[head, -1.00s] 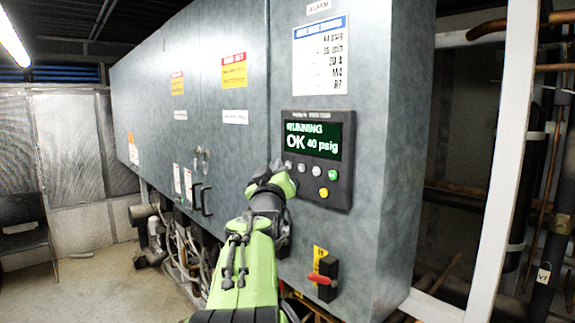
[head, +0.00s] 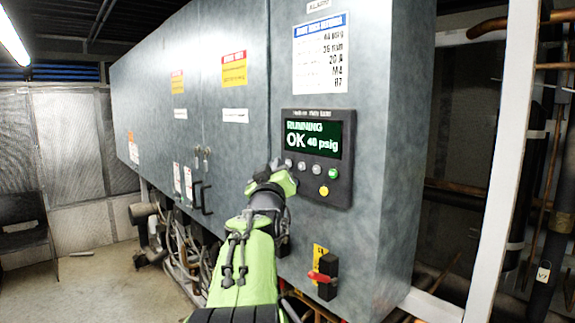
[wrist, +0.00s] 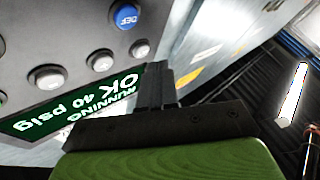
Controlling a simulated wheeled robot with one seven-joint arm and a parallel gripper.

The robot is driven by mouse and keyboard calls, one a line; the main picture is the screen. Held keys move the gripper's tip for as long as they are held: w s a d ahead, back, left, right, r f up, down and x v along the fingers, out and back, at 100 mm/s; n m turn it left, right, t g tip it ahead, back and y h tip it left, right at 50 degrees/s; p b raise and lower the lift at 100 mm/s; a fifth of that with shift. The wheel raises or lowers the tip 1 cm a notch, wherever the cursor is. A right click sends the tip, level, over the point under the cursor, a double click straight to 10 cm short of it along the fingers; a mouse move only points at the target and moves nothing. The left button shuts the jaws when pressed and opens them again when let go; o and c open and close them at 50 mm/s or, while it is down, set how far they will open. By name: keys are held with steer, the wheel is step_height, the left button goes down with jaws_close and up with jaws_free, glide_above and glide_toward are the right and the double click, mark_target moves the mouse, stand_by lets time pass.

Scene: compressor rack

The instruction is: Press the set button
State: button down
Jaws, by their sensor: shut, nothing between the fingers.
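The control panel (head: 345,188) is on the grey cabinet; its green display reads "RUNNING OK 40 psig". Below the display are several white buttons (head: 301,166), a green button (head: 333,174) and a yellow button (head: 323,191). I cannot read which is the set button. In the wrist view the panel is upside down, with white buttons (wrist: 103,62) and a blue button marked "DEF" (wrist: 125,16). My gripper (head: 282,172) is at the panel's left edge and hides the blue button in the head view. Its shut, empty fingers (wrist: 156,82) show beside the display; contact cannot be told.
A red-handled switch (head: 322,277) is on the cabinet below the panel. Black door handles (head: 202,198) stick out to the left. A white post (head: 500,160) and copper pipes (head: 535,20) stand on the right. The floor (head: 95,280) at left is mostly clear.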

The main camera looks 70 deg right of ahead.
steer(key=shift+d, duration=0.1)
stand_by(0.7)
steer(key=shift+s+d, duration=0.2)
steer(key=shift+d, duration=0.15)
steer(key=shift+s+d, duration=0.2)
steer(key=shift+d, duration=0.1)
stand_by(0.7)
steer(key=shift+w+a+b, duration=0.35)
steer(key=shift+a+b, duration=0.3)
steer(key=shift+a, duration=0.05)
steer(key=shift+w+a+b, duration=0.4)
steer(key=shift+a, duration=0.35)
steer(key=shift+w+a+b, duration=0.35)
steer(key=shift+a+b, duration=0.1)
steer(key=shift+a, duration=0.3)
steer(key=shift+w+a+b, duration=0.4)
steer(key=shift+a, duration=0.35)
